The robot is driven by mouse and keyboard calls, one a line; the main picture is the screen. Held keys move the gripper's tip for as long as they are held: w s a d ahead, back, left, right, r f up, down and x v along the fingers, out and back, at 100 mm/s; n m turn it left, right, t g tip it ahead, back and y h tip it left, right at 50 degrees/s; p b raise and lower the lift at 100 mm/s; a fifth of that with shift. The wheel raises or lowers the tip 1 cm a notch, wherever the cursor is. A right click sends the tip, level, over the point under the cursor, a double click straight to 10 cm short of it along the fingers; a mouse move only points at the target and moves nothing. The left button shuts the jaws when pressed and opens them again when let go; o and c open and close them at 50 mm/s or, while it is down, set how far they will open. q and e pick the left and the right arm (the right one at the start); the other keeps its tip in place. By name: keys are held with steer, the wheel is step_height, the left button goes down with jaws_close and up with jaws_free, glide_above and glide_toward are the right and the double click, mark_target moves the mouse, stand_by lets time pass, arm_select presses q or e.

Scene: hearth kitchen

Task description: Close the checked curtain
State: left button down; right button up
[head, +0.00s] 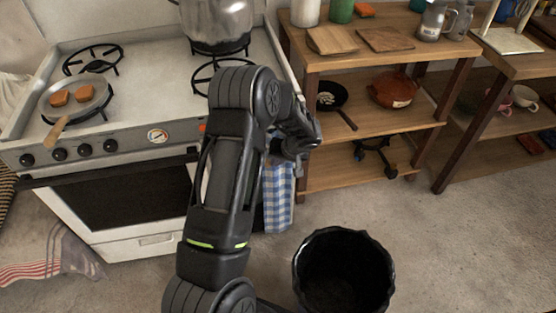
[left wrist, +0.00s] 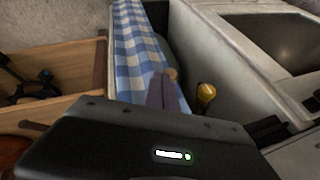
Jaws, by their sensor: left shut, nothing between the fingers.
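The blue-and-white checked curtain (head: 278,193) hangs in the gap between the stove and the wooden shelf. It also shows in the left wrist view (left wrist: 135,45), gathered along the shelf side, with the stove side of the gap uncovered. My left gripper (left wrist: 165,88) is shut and empty, its fingers in front of the curtain near the edge on the stove side. I cannot tell whether they touch the cloth. In the head view my left arm hides the fingers and part of the curtain. My right gripper is out of view.
The white stove (head: 130,200) stands left of the gap, with a pan (head: 76,97) and a pot (head: 217,25) on it. The wooden shelf (head: 375,120) stands right. A black bin (head: 343,270) is on the floor in front. A brass-coloured piece (left wrist: 206,95) shows inside the gap.

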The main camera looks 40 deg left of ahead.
arm_select(q)
steer(key=shift+s+a, duration=0.1)
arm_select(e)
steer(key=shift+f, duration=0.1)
arm_select(q)
steer(key=s+a+b, duration=0.9)
steer(key=s+a, duration=0.1)
steer(key=s, duration=0.3)
steer(key=shift+a, duration=0.2)
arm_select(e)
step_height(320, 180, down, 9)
